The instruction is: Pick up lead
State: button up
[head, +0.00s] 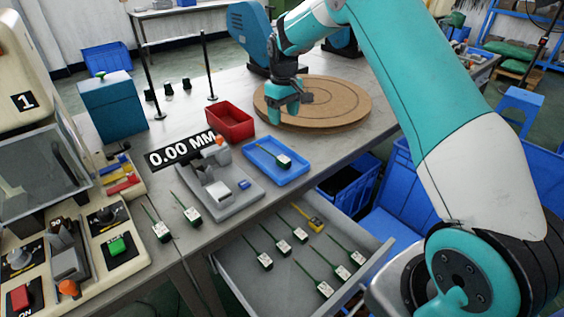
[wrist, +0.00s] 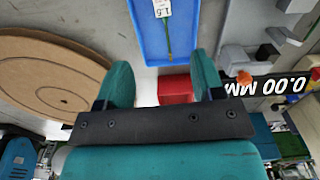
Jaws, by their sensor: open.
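Several leads with green wires and white tagged ends are in view. One lead (head: 283,160) lies in the blue tray (head: 262,170); this lead (wrist: 165,15) and the blue tray (wrist: 147,45) also show at the top of the wrist view. Two leads lie on the bench left of the grey fixture, one of them here (head: 191,214). Several more lie in the open drawer, one of them here (head: 265,260). My gripper (head: 287,110) is above the round wooden disc, behind the blue tray. In the wrist view my gripper (wrist: 163,80) has its fingers apart with nothing between them.
A red bin (head: 229,122) stands behind the tray, and the grey measuring fixture (head: 220,190) with a 0.00 MM display (head: 182,150) stands left of it. The wooden disc (head: 345,100) lies at the right. A yellow tool (head: 310,217) lies in the drawer (head: 285,285).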

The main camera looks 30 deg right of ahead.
jog(key=p, duration=0.2)
send_near(283, 158)
notch_tip(283, 158, down, 5)
jog(key=shift+f, duration=0.1)
jog(key=shift+a+f+p, duration=0.1)
jog(key=shift+f+p, duration=0.6)
jog(key=shift+f, duration=1.9)
jog(key=c, duration=1)
